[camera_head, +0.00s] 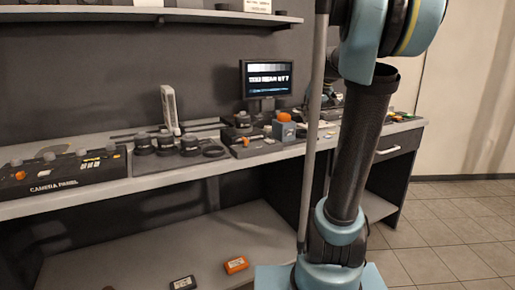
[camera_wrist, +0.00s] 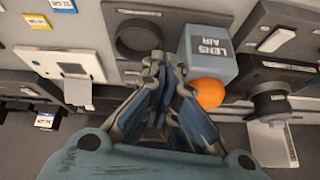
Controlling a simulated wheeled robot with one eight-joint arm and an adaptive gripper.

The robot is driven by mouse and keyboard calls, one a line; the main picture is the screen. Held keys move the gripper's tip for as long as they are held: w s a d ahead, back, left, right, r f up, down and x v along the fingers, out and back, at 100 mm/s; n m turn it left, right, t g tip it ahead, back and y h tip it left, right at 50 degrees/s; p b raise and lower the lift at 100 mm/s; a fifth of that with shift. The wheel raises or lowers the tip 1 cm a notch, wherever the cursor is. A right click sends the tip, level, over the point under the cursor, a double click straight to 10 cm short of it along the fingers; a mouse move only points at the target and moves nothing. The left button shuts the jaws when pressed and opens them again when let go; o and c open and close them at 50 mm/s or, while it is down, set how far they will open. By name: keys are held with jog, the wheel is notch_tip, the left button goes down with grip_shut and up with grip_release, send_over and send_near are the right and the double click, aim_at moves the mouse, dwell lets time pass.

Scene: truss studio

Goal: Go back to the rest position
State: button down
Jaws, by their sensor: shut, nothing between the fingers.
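My gripper (camera_wrist: 163,70) shows in the wrist view with its fingers drawn together and nothing between them. It points at the desk top. A blue-grey box marked LENS AIR (camera_wrist: 208,50) is just right of the fingertips in the picture, with an orange ball (camera_wrist: 207,93) beside it. I cannot tell whether the fingers touch the box. In the head view my arm rises at the right and hides part of the desk.
The long desk (camera_head: 150,180) carries a camera panel (camera_head: 65,172), dark lenses (camera_head: 165,142), a monitor (camera_head: 267,78) and the box with the orange ball (camera_head: 284,118). A shelf (camera_head: 100,13) hangs above. An orange item (camera_head: 236,265) lies below. Tiled floor (camera_head: 450,220) at right is clear.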

jog(key=s+f+m+g+h, duration=0.1)
jog(key=s+f+m, duration=0.1)
jog(key=s+f, duration=1)
jog(key=s+a+f+m+g+h, duration=0.1)
jog(key=s+f+m+g+h, duration=0.1)
jog(key=s+f, duration=1)
jog(key=s, duration=0.8)
jog(key=shift+s+a+f, duration=0.2)
jog(key=shift+a+f, duration=0.05)
jog(key=shift+f, duration=0.05)
jog(key=shift+w, duration=0.1)
jog(key=shift+w+f, duration=0.2)
jog(key=shift+w, duration=0.15)
